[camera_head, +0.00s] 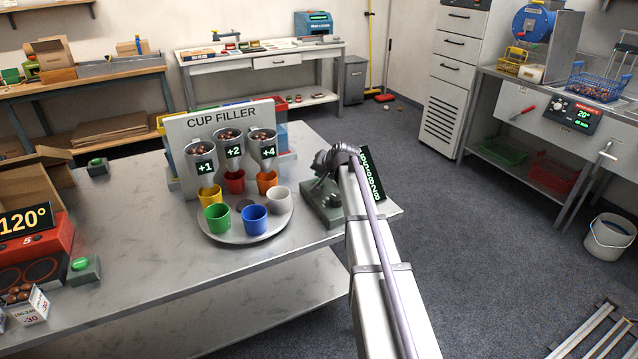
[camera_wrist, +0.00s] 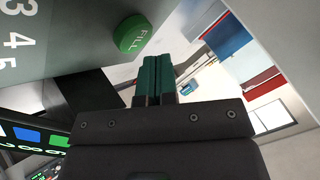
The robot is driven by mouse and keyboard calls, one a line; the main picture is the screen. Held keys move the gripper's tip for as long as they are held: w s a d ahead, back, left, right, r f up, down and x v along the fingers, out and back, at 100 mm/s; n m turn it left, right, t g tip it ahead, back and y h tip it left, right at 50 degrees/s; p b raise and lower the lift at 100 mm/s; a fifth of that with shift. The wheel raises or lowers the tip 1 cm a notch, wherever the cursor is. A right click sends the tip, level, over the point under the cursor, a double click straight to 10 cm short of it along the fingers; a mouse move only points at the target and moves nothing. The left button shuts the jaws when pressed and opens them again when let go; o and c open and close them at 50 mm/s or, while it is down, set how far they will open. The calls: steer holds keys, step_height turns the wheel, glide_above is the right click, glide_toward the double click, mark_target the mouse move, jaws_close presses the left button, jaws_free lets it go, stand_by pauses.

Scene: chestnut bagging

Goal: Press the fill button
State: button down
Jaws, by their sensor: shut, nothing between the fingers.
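The green fill button (camera_wrist: 130,34), lettered FILL, is a raised round button on a grey panel (camera_wrist: 62,32) in the wrist view. My gripper (camera_wrist: 158,62) is shut and empty, its two teal fingers together. Its tips are beside the button, a little below and right of it in the wrist view; a gap shows between them in the picture, and contact is not visible. In the head view my gripper end (camera_head: 327,162) is above the grey control box (camera_head: 324,205) at the table's right end. The fill button is not visible there.
The cup filler (camera_head: 235,118) stands left of my gripper, with chestnut funnels marked +1, +2 and +4. Several coloured cups stand on a round turntable (camera_head: 230,238) below. A dark display (camera_head: 368,175) stands close beside my arm. Other green buttons (camera_head: 80,264) are farther left.

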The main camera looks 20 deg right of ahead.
stand_by(0.8)
steer(key=shift+f+b, duration=0.45)
steer(key=shift+f+b, duration=0.35)
steer(key=shift+b, duration=0.05)
stand_by(0.3)
stand_by(0.4)
steer(key=shift+r+p, duration=0.85)
step_height(320, 180, up, 5)
steer(key=p, duration=0.5)
